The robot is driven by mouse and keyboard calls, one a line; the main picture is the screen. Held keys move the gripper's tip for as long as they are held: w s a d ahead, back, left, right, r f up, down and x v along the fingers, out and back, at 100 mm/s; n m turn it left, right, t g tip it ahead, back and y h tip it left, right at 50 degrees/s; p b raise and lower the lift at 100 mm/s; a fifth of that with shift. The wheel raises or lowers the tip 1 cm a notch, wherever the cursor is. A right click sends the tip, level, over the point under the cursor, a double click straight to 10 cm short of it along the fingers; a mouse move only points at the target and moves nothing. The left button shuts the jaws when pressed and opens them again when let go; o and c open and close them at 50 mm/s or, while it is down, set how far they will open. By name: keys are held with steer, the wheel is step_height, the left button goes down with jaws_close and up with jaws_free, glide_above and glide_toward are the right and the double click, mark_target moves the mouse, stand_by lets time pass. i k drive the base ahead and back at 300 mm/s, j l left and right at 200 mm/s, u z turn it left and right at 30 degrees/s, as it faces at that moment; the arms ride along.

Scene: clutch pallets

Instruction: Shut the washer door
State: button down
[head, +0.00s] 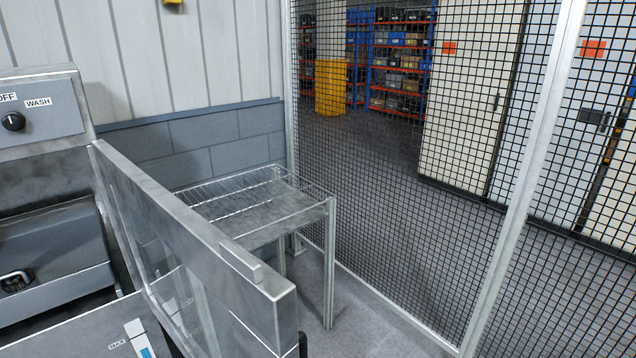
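The washer (40,180) is a steel machine at the left of the head view, with a panel (55,110) that carries a black knob and the label WASH. Its door (185,245) is a metal-framed panel with a clear-looking window, standing open and reaching from the washer's right side toward the camera. A short raised bar (240,262) sits on the door's top edge near its free end. The door's lower part is cut off by the frame. My gripper is not in view.
A wire-topped steel rack (245,208) stands just behind the door, by the wall. A black mesh fence (420,200) with pale posts closes off the right side. Shelves and cabinets stand beyond it. Bare floor (365,325) shows between door and fence.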

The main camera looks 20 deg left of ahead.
mark_target(261, 302)
steer(key=i+l+u, duration=0.1)
steer(key=u, duration=0.35)
steer(key=i+l+u, duration=0.2)
steer(key=u, duration=0.3)
steer(key=i+l+u, duration=0.1)
steer(key=l+u, duration=0.15)
steer(key=u, duration=0.2)
steer(key=l+u, duration=0.2)
steer(key=u, duration=0.25)
steer(key=l+u, duration=0.3)
steer(key=u, duration=0.15)
steer(key=l+u, duration=0.4)
steer(key=i+l+u, duration=0.1)
steer(key=l+u, duration=0.25)
steer(key=l, duration=0.1)
